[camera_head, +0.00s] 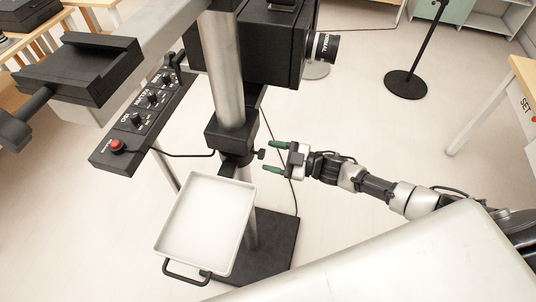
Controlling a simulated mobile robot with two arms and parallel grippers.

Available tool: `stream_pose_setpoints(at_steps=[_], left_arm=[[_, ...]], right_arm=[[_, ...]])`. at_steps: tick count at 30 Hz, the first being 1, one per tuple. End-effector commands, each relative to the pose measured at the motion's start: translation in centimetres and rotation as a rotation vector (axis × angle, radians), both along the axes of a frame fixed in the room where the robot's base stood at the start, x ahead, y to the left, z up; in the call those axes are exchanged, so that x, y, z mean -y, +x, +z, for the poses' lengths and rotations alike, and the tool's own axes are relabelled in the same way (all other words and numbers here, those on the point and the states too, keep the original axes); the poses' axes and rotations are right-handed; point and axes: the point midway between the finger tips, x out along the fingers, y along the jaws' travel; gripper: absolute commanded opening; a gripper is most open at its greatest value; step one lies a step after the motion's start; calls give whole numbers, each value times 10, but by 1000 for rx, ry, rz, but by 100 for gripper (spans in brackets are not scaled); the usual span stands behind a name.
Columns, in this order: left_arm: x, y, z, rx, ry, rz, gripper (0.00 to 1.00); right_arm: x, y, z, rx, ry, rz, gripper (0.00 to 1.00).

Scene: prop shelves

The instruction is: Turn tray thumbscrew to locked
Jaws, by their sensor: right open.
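The white tray (206,222) with a black front handle is mounted beside a grey vertical post (226,75). A black clamp collar (232,137) sits on the post above the tray. A small black thumbscrew (260,154) sticks out to the right from the bracket under this collar. My right gripper (275,157) comes in from the right with green fingertips. It is open, with its fingers pointing left toward the thumbscrew, which lies at or just beyond the fingertips. I cannot tell whether they touch. My left gripper is not in view.
A black control box with a red button (117,146) and knobs stands left of the post. A black camera body with a lens (327,47) is above. A black base plate (272,240) lies on the floor below. Open floor lies to the right.

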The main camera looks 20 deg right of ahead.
Motion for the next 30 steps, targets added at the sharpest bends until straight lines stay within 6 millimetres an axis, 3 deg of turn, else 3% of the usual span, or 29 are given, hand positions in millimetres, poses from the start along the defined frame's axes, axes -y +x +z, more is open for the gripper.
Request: stream_pose_setpoints(at_steps=[6,13,30], left_arm=[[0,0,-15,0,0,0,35],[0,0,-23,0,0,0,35],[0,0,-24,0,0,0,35]], right_arm=[[39,-26,-4,-2,-5,0,59],[68,-46,-2,-1,-2,-1,59],[76,-51,0,1,1,0,59]])
